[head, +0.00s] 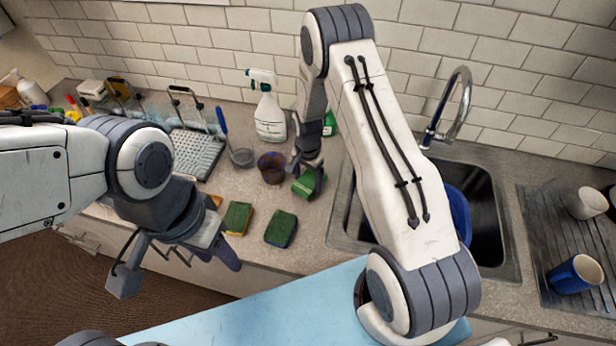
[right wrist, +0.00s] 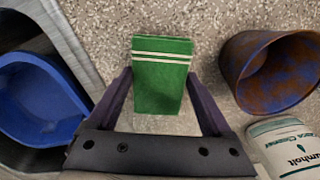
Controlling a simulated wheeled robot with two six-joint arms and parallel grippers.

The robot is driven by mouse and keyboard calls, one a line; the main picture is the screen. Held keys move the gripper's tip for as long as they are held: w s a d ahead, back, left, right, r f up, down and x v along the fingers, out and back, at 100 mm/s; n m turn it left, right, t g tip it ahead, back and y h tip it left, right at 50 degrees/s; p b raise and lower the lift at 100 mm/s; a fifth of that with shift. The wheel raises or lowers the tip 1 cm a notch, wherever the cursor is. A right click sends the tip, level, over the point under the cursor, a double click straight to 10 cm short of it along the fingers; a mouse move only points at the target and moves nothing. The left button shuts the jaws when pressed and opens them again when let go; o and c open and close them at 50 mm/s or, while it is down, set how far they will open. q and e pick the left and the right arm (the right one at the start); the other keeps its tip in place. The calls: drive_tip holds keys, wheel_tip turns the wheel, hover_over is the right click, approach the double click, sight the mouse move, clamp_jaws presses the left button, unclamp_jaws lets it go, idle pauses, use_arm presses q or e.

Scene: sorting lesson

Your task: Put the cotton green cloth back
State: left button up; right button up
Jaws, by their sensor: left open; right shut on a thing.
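The green cloth (head: 303,187) is a folded piece on the counter side, left of the sink. In the right wrist view the cloth (right wrist: 160,82) shows two white stripes near its far end and lies between my fingers. My right gripper (head: 311,177) is shut on it; whether the cloth touches the counter I cannot tell. My left gripper (head: 222,250) is open and empty near the counter's front edge, below the sponges.
A rusty-blue cup (head: 271,167) and a white spray bottle (head: 269,118) stand close to my right gripper. The sink (head: 487,205) holds a blue vessel (head: 459,212). A dish rack (head: 196,150) stands at left.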

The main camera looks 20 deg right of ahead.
drive_tip(key=shift+f, duration=0.45)
drive_tip(key=o, duration=1)
drive_tip(key=shift+r, duration=0.1)
